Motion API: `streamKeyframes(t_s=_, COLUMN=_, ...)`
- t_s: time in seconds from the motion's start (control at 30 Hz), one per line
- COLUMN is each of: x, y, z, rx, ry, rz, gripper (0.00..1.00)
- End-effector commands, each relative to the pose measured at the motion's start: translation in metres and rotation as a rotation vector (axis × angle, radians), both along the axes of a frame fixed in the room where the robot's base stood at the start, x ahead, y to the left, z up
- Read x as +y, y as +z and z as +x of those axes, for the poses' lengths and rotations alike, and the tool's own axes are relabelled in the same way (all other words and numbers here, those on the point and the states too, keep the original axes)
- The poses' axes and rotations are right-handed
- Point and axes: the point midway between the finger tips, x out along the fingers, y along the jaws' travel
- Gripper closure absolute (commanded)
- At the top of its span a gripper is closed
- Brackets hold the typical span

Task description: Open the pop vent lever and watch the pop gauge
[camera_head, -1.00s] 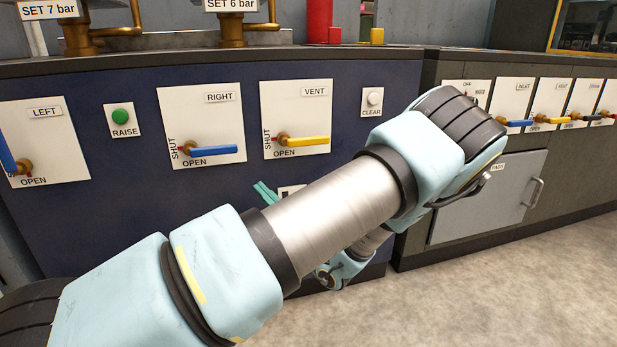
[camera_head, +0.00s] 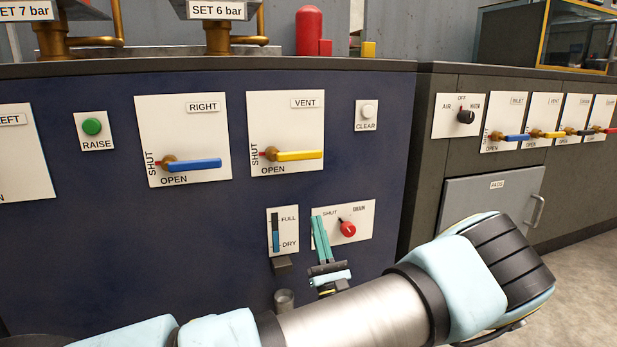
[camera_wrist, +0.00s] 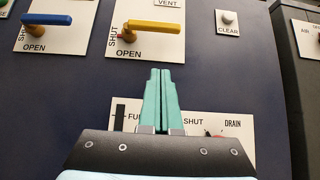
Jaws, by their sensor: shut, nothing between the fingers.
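A yellow vent lever (camera_head: 298,155) sits on the white VENT plate (camera_head: 285,107) of the dark blue cabinet. It lies level, pointing right, with OPEN below it and SHUT written upright at its left. In the wrist view the same yellow lever (camera_wrist: 153,27) is above and beyond my fingertips. My gripper (camera_head: 318,222) is below the VENT plate, in front of the left part of the DRAIN plate. Its teal fingers are shut together and empty, pointing up, apart from the lever; the wrist view shows them too (camera_wrist: 160,75). No gauge labelled pop is readable.
A blue lever (camera_head: 195,164) on the RIGHT plate is left of VENT. A CLEAR button (camera_head: 368,111) is right. Below are a FULL/DRY level strip (camera_head: 275,232) and a red DRAIN knob (camera_head: 347,229). The grey cabinet has a second, smaller VENT lever (camera_head: 547,134). Brass fittings are cut off above.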

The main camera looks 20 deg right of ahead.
Motion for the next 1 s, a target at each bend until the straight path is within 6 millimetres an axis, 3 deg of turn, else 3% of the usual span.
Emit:
streamKeyframes(t_s=0.5, x=-0.007, y=0.068, z=0.067, rx=0.000, ry=0.002, rz=-0.005, gripper=1.00)
streamKeyframes(t_s=0.7, x=-0.007, y=0.092, z=0.065, rx=0.000, ry=0.001, rz=-0.004, gripper=1.00)
streamKeyframes(t_s=1.0, x=-0.007, y=0.105, z=0.065, rx=0.001, ry=0.001, rz=0.000, gripper=1.00)
